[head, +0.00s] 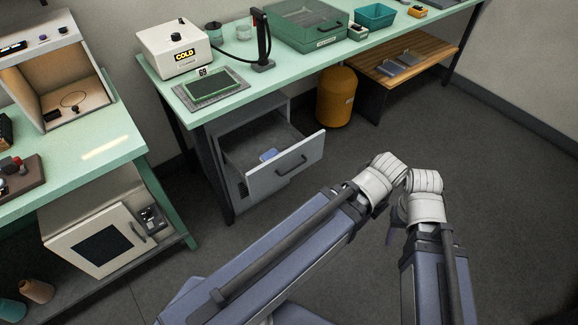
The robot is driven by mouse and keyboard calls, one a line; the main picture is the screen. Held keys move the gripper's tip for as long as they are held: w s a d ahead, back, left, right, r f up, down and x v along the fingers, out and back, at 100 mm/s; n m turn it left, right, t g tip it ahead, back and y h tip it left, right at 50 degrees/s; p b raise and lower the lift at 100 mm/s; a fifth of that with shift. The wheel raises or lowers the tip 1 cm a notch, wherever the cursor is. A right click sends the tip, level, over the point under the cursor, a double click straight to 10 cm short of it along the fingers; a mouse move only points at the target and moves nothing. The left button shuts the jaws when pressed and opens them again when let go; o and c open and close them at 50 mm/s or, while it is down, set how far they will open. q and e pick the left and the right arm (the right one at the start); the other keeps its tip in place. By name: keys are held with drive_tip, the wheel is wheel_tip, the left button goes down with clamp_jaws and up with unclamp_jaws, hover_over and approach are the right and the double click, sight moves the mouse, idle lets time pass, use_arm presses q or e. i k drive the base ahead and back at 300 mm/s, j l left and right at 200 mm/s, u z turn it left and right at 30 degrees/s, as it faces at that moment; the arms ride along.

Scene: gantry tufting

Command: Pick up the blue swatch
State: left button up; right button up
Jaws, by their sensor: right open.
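The blue swatch (268,155) lies inside the pulled-out drawer (285,170) of the grey cabinet under the long green bench. It is small in the head view, and the drawer walls hide part of the space around it. My right gripper (396,222) is mostly hidden behind my own arm links, to the right of the drawer and apart from the swatch. It is open, and I see nothing held in it. My left gripper is not in view.
The long bench (190,90) holds a white COLD box (172,48), a dark framed pad (210,88) and a lidded green case (308,25). An orange canister (337,97) and a wooden low shelf (405,62) stand right of the drawer. The floor (510,180) at right is clear.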

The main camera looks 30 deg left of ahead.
sight(270, 154)
drive_tip(key=k+j, duration=0.15)
drive_tip(key=j, duration=0.25)
drive_tip(key=k+j, duration=0.15)
drive_tip(key=j, duration=0.25)
drive_tip(key=k+j, duration=0.1)
drive_tip(key=j, duration=0.3)
drive_tip(key=k+j, duration=0.15)
drive_tip(key=j, duration=0.3)
drive_tip(key=k+j+z, duration=0.1)
drive_tip(key=j, duration=0.3)
